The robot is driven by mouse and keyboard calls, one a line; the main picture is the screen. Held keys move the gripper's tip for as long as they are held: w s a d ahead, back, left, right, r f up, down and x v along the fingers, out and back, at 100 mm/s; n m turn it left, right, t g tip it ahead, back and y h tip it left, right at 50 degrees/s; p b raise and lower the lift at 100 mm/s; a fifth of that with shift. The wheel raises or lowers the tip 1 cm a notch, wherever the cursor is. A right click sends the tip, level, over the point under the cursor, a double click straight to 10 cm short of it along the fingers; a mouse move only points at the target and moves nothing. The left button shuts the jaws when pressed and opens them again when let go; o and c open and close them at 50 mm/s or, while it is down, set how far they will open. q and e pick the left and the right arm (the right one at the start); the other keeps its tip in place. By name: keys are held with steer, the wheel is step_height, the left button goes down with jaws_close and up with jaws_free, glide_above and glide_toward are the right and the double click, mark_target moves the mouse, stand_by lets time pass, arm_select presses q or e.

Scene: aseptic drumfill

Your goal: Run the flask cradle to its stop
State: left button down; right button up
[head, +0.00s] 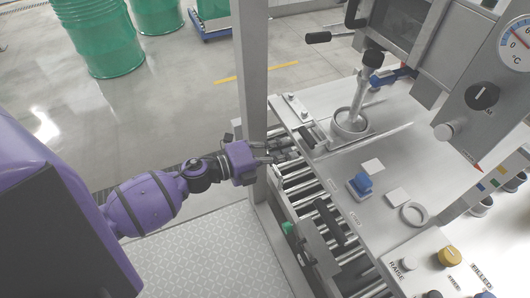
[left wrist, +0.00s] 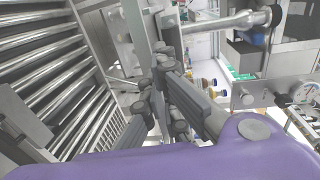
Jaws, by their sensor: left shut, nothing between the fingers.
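I cannot tell for sure which part is the flask cradle. A round metal socket (head: 350,122) with a slanted metal post and a black knob (head: 373,58) stands on the steel deck (head: 385,150). No flask can be made out. My left gripper (head: 280,152) reaches past the grey upright to the deck's left edge, over the end of the rollers. Its fingers are closed with nothing between them. In the left wrist view the dark fingers (left wrist: 158,82) show close together in front of metal machine parts. My right gripper is not in view.
A grey upright post (head: 250,75) stands close beside my left gripper. A roller conveyor (head: 298,190) runs below the deck edge. A blue block (head: 360,184) and a ring (head: 413,213) are on the deck. A button panel (head: 440,270) is at lower right. Green drums (head: 98,35) stand behind.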

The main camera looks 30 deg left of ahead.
mark_target(321, 136)
arm_select(q)
steer(key=shift+w+d+r, duration=0.2)
steer(key=shift+w+d, duration=0.25)
steer(key=shift+w, duration=0.15)
steer(key=shift+w+d+r, duration=0.15)
steer(key=shift+w+d, duration=0.3)
steer(key=shift+w, duration=0.1)
steer(key=x, duration=0.5)
steer(key=r+p+x, duration=0.1)
steer(key=x, duration=0.2)
steer(key=shift+w+d, duration=0.2)
steer(key=shift+w, duration=0.15)
steer(key=shift+s, duration=0.1)
